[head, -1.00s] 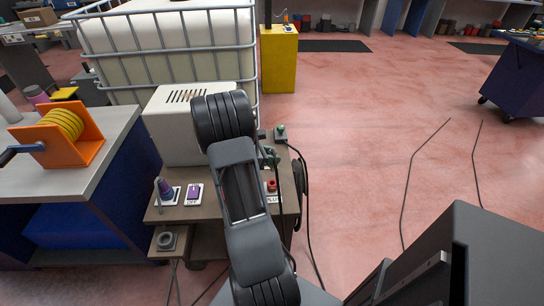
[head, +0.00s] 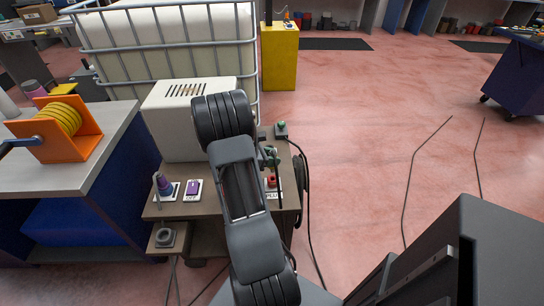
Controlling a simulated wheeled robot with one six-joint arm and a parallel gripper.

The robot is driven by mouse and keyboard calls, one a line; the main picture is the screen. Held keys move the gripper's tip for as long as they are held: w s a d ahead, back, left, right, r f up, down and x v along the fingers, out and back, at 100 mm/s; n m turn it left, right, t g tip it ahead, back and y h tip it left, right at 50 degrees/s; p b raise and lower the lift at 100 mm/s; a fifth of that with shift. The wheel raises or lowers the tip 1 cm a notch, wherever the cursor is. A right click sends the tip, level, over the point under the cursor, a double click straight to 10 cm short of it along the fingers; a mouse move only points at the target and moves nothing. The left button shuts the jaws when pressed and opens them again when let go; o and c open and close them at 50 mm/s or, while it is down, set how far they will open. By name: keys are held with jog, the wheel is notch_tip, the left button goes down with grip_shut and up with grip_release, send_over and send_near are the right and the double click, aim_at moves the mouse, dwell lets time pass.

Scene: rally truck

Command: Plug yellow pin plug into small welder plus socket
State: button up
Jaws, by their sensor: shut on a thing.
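The small welder is a cream box (head: 188,118) on a brown stand. Its plus socket (head: 271,182), red on a white label reading PLUS, is on the right of the stand top, just right of my arm. My gripper (head: 271,158) is partly hidden behind my arm, close above and behind the red socket from this view. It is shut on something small. I take this for the yellow pin plug, but no yellow shows there and the plug is hidden. Whether it touches the socket cannot be told.
A purple switch (head: 193,188) and a blue-purple knob (head: 165,185) sit on the stand's left. A black cable (head: 303,190) hangs at its right side. An orange reel holder (head: 63,130) stands on the left bench. Open red floor lies to the right.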

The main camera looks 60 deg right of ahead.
aim_at(272, 170)
jog(key=shift+f+b, duration=0.7)
jog(key=shift+f, duration=0.65)
jog(key=shift+f+b, duration=1.45)
jog(key=shift+f, duration=0.85)
dwell(0.8)
jog(key=o, duration=1)
jog(key=shift+w+r, duration=0.1)
jog(key=p+v, duration=0.1)
jog(key=v, duration=1.2)
jog(key=shift+w+a+r+p, duration=0.1)
jog(key=shift+w+a+p, duration=0.15)
jog(key=shift+p, duration=0.1)
